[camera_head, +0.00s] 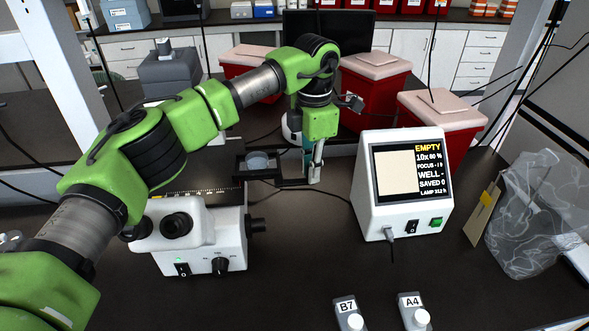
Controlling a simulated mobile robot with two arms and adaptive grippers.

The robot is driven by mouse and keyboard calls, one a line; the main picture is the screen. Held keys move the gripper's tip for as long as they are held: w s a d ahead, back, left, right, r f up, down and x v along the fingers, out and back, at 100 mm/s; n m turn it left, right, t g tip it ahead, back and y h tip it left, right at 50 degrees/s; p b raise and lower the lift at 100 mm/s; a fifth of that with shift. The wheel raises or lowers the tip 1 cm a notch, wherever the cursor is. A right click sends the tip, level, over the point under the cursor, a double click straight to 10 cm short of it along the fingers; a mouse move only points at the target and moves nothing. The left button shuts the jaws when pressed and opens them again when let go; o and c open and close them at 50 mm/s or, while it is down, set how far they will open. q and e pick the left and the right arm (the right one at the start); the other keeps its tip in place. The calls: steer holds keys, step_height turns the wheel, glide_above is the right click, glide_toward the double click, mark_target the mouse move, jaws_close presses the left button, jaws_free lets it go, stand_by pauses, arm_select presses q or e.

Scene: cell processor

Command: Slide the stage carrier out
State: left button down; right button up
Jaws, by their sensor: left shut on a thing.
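The stage carrier (240,167) is a dark frame holding a round, clear dish (258,161). It extends to the right of the white microscope (197,235) with the twin eyepieces. My left gripper (313,176) points down at the carrier's right end and is shut on it. The exact grip is small and partly hidden by the fingers. My left arm passes over the microscope and hides part of it. My right gripper is not in view.
A white display box (377,205) reading EMPTY stands right of my left gripper. Vials labelled B7 (348,314) and A4 (414,311) are at the front. Red bins (447,134) stand behind, with a clear bag (540,220) far right. The table's middle front is clear.

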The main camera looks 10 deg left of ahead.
arm_select(q)
steer(key=shift+w+d, duration=0.1)
steer(key=shift+d, duration=0.15)
steer(key=shift+a, duration=0.25)
steer(key=c, duration=2)
jaws_free()
steer(key=shift+a, duration=0.1)
steer(key=shift+r, duration=0.5)
step_height(320, 180, up, 11)
steer(key=shift+r, duration=0.1)
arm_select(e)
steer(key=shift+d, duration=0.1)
